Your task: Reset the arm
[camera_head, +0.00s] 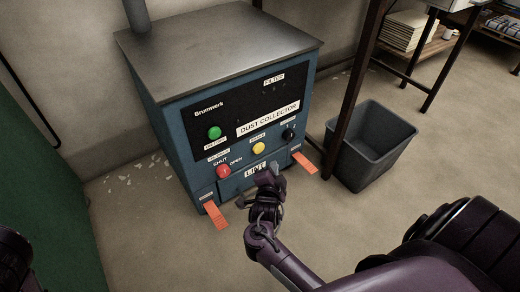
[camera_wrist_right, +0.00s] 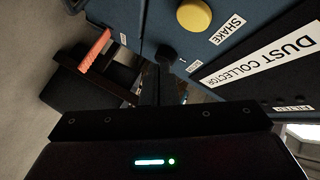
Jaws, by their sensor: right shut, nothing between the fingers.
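My right gripper (camera_head: 270,175) is shut and empty. In the head view it is in front of the lower front of a blue dust collector (camera_head: 180,150), near the "LINT" label (camera_head: 255,170) and below the yellow button (camera_head: 259,148). I cannot tell whether it touches the front. In the right wrist view, the yellow button (camera_wrist_right: 194,15) marked "SHAKE" and a black knob (camera_wrist_right: 168,54) show beyond the dark gripper body. My left gripper is out of view; only a dark part of my left arm shows at the lower left edge.
A grey bin (camera_head: 372,145) stands to the right, by a dark table leg (camera_head: 352,90). Floor in front is clear.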

